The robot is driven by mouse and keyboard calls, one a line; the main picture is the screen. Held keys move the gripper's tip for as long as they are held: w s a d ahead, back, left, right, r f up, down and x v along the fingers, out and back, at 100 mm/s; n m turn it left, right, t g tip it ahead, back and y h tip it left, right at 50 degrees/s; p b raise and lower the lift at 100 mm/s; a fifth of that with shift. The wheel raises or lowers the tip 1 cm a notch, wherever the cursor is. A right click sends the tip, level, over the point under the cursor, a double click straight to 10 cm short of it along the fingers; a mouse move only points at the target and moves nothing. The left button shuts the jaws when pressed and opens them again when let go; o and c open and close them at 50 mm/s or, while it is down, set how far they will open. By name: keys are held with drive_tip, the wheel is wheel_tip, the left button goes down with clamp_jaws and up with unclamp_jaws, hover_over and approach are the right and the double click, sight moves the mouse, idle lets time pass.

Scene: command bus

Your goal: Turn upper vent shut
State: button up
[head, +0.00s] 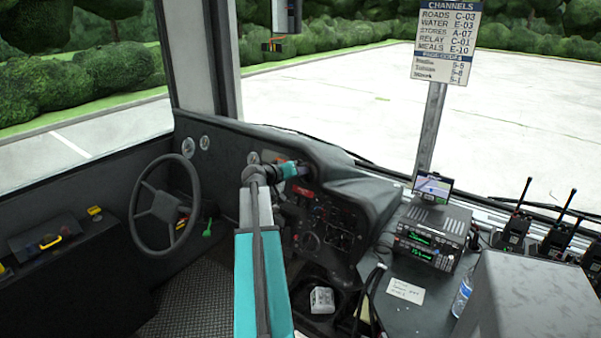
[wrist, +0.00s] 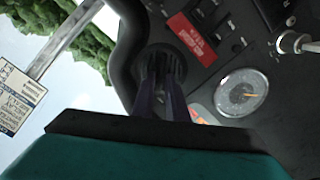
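The upper vent (wrist: 165,62) is a round, dark, slatted outlet in the dashboard, in the upper middle of the wrist view. My gripper (wrist: 161,84) reaches up to it. Its two dark fingers stand one on each side, with tips at the vent's near part, overlapping it in the picture. Whether they touch the vent or hold anything between them is too dark to tell. In the head view my teal wrist (head: 288,169) lies against the upper dashboard, and the vent and fingertips are hard to make out there.
A red label (wrist: 190,34), switches and a round gauge (wrist: 241,93) sit right of the vent in the wrist view. In the head view the steering wheel (head: 165,205) is left of my arm. A radio (head: 432,236) and a sign (head: 445,42) are to the right.

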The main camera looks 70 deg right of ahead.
drive_tip(key=shift+o, duration=1.1)
drive_tip(key=shift+r, duration=0.1)
drive_tip(key=b+v, duration=0.2)
drive_tip(key=v, duration=1.1)
drive_tip(key=shift+a, duration=0.3)
drive_tip(key=shift+w+r, duration=0.1)
